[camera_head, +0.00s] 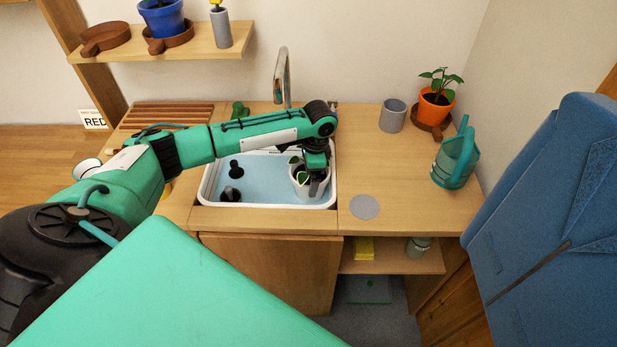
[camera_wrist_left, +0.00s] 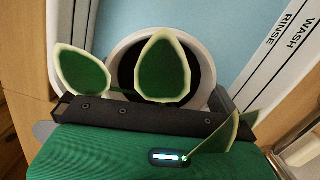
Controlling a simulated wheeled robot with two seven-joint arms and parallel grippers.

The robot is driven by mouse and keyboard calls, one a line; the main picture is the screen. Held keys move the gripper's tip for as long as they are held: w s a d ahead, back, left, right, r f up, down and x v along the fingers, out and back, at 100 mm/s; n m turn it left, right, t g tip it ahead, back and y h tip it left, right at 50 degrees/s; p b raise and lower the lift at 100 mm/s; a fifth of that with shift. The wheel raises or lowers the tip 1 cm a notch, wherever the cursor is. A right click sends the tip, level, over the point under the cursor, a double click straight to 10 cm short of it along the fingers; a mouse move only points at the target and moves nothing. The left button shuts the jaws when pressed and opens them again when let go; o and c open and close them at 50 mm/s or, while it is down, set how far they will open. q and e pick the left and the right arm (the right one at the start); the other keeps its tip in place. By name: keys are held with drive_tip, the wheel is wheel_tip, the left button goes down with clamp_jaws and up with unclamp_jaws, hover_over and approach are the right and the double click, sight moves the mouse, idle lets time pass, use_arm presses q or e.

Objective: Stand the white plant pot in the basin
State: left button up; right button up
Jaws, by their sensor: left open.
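The white plant pot (camera_head: 300,184) stands in the right part of the basin (camera_head: 203,184); whether its bottom rests on the basin floor is hidden. Variegated green leaves rise from it. In the left wrist view the white pot rim (camera_wrist_left: 123,48) and dark soil show behind the leaves (camera_wrist_left: 163,70). My left gripper (camera_head: 315,183) is open at the pot, with its fingers beside the pot; contact cannot be told. The basin's blue floor and its rim marked WASH and RINSE (camera_wrist_left: 285,50) show in the wrist view. My right gripper is not in view.
Two dark stoppers (camera_head: 231,195) lie in the basin's left part. A tap (camera_head: 282,78) stands behind it. On the right counter are a grey cup (camera_head: 392,116), an orange pot (camera_head: 435,108), a teal watering can (camera_head: 455,160) and a grey disc (camera_head: 364,207). A shelf (camera_head: 215,45) hangs upper left.

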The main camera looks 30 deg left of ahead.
use_arm(q)
wheel_tip(320, 180, up, 10)
drive_tip(key=shift+w+d, duration=0.45)
